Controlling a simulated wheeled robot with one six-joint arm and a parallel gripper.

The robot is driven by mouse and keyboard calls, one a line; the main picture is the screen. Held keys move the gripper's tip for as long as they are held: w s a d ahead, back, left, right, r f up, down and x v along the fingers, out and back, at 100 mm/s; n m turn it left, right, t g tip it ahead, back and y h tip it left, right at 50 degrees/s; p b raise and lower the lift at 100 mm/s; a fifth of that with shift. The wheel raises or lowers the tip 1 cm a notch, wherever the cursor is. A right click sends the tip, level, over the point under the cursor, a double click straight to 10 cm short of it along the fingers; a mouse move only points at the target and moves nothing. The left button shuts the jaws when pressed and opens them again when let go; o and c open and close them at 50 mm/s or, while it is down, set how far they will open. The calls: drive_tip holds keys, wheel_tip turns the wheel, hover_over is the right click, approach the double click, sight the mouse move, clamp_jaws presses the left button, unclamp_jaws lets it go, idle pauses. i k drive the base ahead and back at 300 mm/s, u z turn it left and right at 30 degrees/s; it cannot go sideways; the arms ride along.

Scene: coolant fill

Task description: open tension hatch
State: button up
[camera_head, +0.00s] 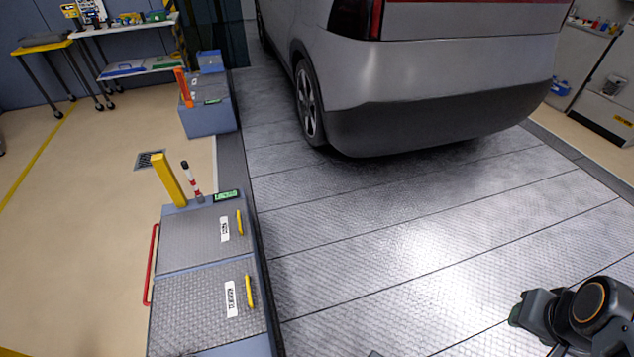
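A long blue-grey box stands at the lower left, with two closed, flat diamond-plate hatches on its top. The far hatch (190,240) has a yellow handle (240,223) and a white label (224,229) at its right side. The near hatch (195,305) has a yellow handle (249,291) and a white label (231,298). The label text is too small to read, so I cannot tell which one is the tension hatch. A dark part of my arm shows at the lower right, well apart from both hatches. My gripper's fingers do not show.
A yellow post (168,180), a red-and-white lever (192,182) and a red side rail (151,265) stick out from the box. A grey car (440,75) stands ahead on the metal plate floor (400,240). The floor right of the box is clear.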

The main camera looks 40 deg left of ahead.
sight(197, 311)
drive_tip(key=i, duration=1.9)
drive_tip(key=u, duration=4.5)
drive_tip(key=i, duration=1)
